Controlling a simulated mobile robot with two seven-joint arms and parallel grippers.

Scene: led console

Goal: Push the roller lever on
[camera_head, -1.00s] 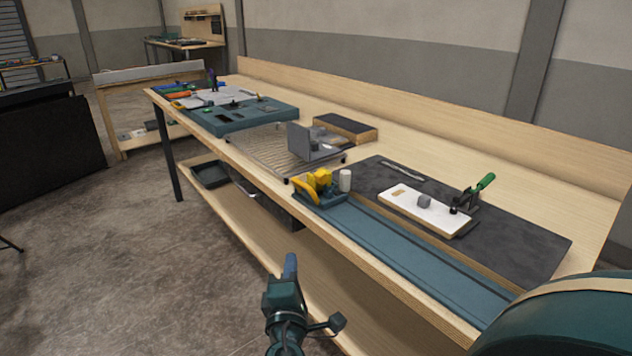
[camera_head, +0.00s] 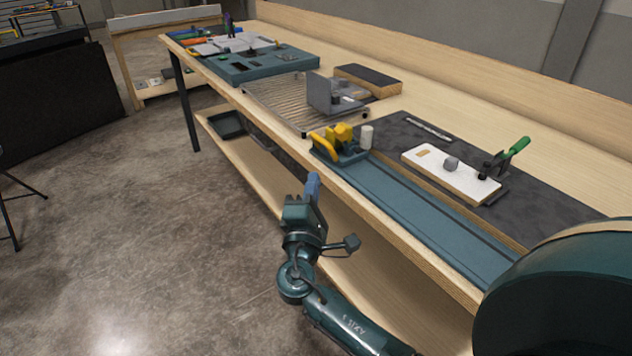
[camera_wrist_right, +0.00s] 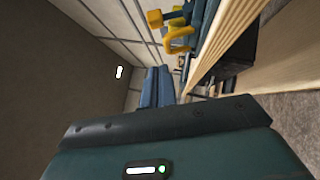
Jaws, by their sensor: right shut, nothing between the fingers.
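My right gripper (camera_head: 313,186) is shut and empty in front of the bench's front edge in the head view. Its blue fingers (camera_wrist_right: 158,86) lie together in the right wrist view. No part is clearly readable as the roller lever. A blue unit with yellow parts (camera_head: 340,134) stands at the bench's front edge, beyond the fingertips and apart from them; its yellow parts (camera_wrist_right: 180,36) show at the top of the right wrist view. My left gripper is out of view.
The wooden bench (camera_head: 430,262) runs from front right to back left, with a lower shelf. A wire rack (camera_head: 275,97) with a grey bracket and a teal console (camera_head: 250,68) stand farther back. The floor (camera_head: 150,230) left of the bench is clear.

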